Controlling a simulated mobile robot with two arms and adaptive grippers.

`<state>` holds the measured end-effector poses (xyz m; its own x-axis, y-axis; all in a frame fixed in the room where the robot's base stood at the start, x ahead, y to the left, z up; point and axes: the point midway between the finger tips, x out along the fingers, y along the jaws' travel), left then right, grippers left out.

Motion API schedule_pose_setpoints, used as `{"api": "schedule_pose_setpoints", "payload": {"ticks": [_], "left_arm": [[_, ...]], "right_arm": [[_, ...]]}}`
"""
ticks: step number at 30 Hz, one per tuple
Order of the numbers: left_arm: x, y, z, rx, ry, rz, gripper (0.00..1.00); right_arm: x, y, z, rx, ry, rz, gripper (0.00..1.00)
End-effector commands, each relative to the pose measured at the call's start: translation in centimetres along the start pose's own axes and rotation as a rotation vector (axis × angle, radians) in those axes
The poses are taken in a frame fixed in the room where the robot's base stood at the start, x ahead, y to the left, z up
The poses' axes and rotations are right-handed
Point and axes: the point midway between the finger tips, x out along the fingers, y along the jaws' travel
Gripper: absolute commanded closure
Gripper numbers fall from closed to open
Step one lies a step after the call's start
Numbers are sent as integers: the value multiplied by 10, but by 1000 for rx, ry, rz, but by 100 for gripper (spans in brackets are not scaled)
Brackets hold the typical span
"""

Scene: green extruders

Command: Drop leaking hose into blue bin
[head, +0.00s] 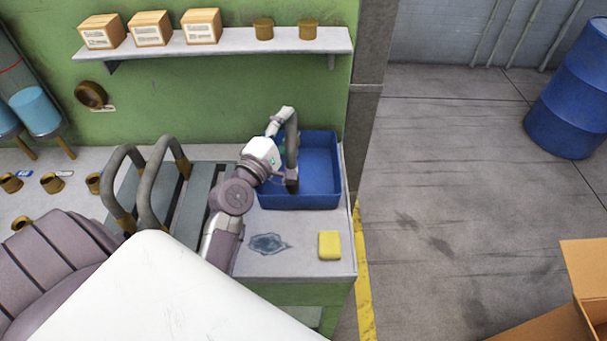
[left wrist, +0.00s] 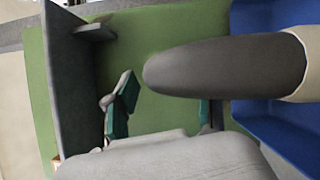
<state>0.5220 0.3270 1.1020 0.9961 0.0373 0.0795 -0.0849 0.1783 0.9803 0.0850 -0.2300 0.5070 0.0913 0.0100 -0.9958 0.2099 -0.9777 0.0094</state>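The grey curved hose (head: 292,135) with a dark lower end is over the blue bin (head: 327,201) in the head view. The blue bin (left wrist: 270,125) is at the right there. Whether the lower end touches the bin floor is unclear. My right gripper is out of view.
Two more grey hoses (head: 160,180) stand on a slatted rack left of my arm. A wet puddle (head: 268,243) and a yellow sponge (head: 330,245) are on the bench in front of the bin. A shelf (head: 230,44) with boxes is behind. Open floor lies right.

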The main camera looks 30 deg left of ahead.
Motion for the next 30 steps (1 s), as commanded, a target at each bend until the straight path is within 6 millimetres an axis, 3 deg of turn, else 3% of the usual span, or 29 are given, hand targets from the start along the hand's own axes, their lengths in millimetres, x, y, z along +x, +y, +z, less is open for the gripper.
{"api": "schedule_pose_setpoints", "payload": {"ticks": [8,21,30], "left_arm": [[-8,-2,0,1,0,-5,45],[-93,-2,0,2,-2,-8,45],[-119,0,0,1,-2,-2,45]], "right_arm": [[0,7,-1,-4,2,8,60],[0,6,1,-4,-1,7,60],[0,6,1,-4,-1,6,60]]}}
